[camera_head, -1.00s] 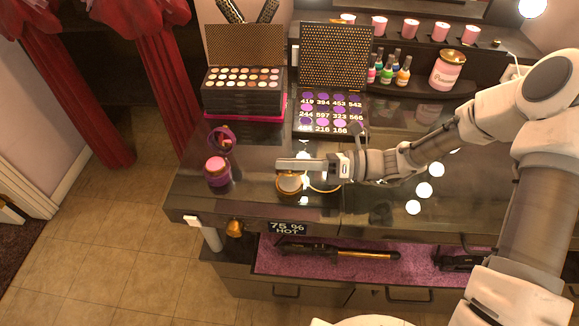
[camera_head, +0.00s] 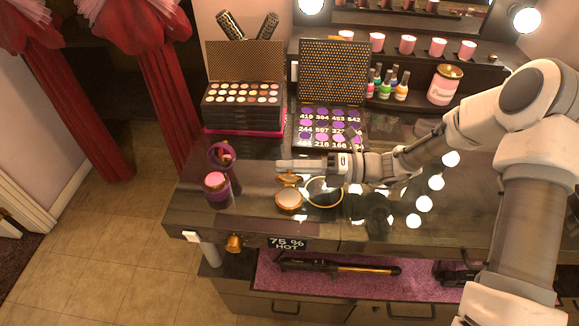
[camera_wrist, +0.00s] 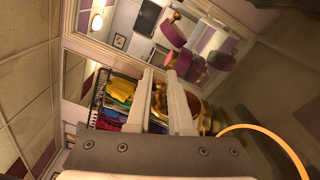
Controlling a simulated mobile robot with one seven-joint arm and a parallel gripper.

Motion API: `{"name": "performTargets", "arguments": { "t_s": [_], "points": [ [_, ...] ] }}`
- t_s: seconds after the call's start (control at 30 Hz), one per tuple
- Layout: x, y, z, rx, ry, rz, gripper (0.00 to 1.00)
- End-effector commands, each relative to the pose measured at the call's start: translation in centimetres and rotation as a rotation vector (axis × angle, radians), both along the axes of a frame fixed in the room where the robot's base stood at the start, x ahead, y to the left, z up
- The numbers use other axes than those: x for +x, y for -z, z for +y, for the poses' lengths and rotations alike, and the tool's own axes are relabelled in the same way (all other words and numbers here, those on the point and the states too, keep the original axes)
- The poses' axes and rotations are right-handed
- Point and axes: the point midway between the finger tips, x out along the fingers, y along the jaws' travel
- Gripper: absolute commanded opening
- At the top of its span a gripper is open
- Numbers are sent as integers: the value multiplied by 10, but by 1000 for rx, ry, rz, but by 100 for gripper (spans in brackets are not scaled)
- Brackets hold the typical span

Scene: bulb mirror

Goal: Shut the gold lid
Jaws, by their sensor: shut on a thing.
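A small round compact (camera_head: 289,200) with a pale inside and gold rim lies open on the dark glossy counter in the head view. Its gold lid (camera_head: 289,180) stands raised at the compact's far side, partly hidden by my gripper. My gripper (camera_head: 280,166) reaches in from the right, low over the counter, with its fingers at the lid. In the wrist view a gold part (camera_wrist: 160,103) shows between the two fingers (camera_wrist: 164,74), and more gold shows just right of them. The fingers are shut on the lid, though the exact contact is hard to see.
A thin gold hoop (camera_head: 324,192) is right of the compact. A pink-topped purple jar (camera_head: 216,188) is to its left. Open palettes (camera_head: 242,93) (camera_head: 331,120) stand behind. A curling iron (camera_head: 340,268) lies on the purple mat (camera_head: 415,285) below the counter front.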

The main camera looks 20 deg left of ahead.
Motion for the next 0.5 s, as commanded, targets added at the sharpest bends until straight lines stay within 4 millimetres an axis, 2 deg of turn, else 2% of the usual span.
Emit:
{"name": "performTargets", "arguments": {
  "t_s": [0.3,0.33,0.47,0.5],
  "points": [
    [0,0,0,0,0,0,0],
    [0,0,0,0,0,0,25],
    [0,0,0,0,0,0,48],
    [0,0,0,0,0,0,48]
  ]
}}
